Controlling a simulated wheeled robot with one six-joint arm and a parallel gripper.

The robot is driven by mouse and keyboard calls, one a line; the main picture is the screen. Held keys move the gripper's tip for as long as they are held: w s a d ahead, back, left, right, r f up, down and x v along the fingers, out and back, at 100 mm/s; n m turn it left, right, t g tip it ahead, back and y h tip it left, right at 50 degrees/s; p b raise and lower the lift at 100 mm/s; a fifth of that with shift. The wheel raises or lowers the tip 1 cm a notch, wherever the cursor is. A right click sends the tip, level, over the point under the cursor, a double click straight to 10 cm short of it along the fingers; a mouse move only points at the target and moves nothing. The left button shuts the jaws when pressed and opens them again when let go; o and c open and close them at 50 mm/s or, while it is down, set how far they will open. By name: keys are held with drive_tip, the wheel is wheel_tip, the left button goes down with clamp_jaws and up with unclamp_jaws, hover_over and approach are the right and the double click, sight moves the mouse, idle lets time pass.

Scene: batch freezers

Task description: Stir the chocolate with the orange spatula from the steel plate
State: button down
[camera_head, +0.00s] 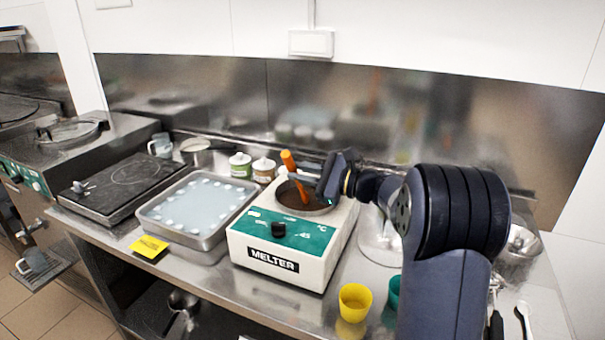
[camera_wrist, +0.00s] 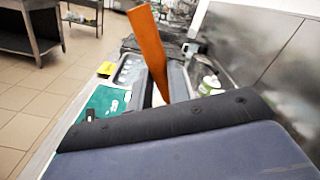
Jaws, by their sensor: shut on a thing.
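The orange spatula (camera_head: 295,178) stands tilted in the round pot of the melter, its lower end at the brown chocolate (camera_head: 296,198). My gripper (camera_head: 308,180) is shut on the spatula above the pot's rim. The white melter (camera_head: 285,262) with a green panel and black knob stands at the middle of the counter. A steel plate (camera_head: 380,251) lies right of the melter, partly hidden behind my arm.
Two lidded jars (camera_head: 240,165) stand behind. A yellow cup (camera_head: 354,302) and a green cup (camera_head: 393,292) are at the front right. The steel wall closes the back.

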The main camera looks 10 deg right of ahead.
sight(290, 156)
drive_tip(key=shift+s+a+r+p, duration=0.3)
drive_tip(key=shift+s+r+p, duration=0.15)
drive_tip(key=shift+r, duration=0.45)
drive_tip(key=shift+s+a+r+p, duration=0.3)
drive_tip(key=shift+s+r, duration=0.15)
drive_tip(key=shift+r, duration=0.4)
drive_tip(key=shift+s+a+r+p, duration=0.3)
drive_tip(key=shift+s+r+p, duration=0.15)
drive_tip(key=shift+r, duration=0.45)
drive_tip(key=shift+r, duration=0.1)
wheel_tip(290, 156, up, 5)
drive_tip(key=p, duration=0.3)
